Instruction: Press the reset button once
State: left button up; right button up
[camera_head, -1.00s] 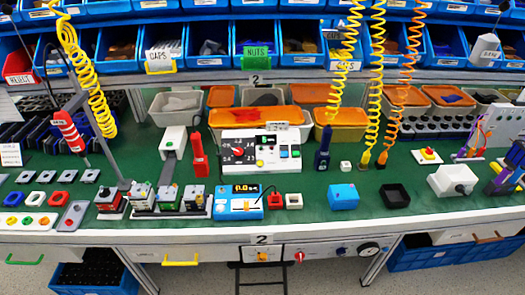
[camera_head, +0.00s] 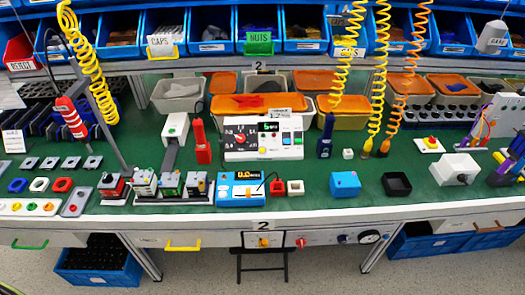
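A white control panel (camera_head: 264,149) stands at the middle of the green bench. It has a dark dial face with a red rotary knob (camera_head: 240,138) on its left half. On its right half are a small lit green display (camera_head: 268,126) and several small buttons, including blue and green ones (camera_head: 288,138). The lettering is too small to read, so I cannot tell which is the reset button. Neither of my grippers shows, and nothing of mine touches the panel.
A blue device with a lit display (camera_head: 241,190) stands in front of the panel. A red handheld tool (camera_head: 202,143) stands to its left. A blue box (camera_head: 345,184) and black tray (camera_head: 396,184) sit front right.

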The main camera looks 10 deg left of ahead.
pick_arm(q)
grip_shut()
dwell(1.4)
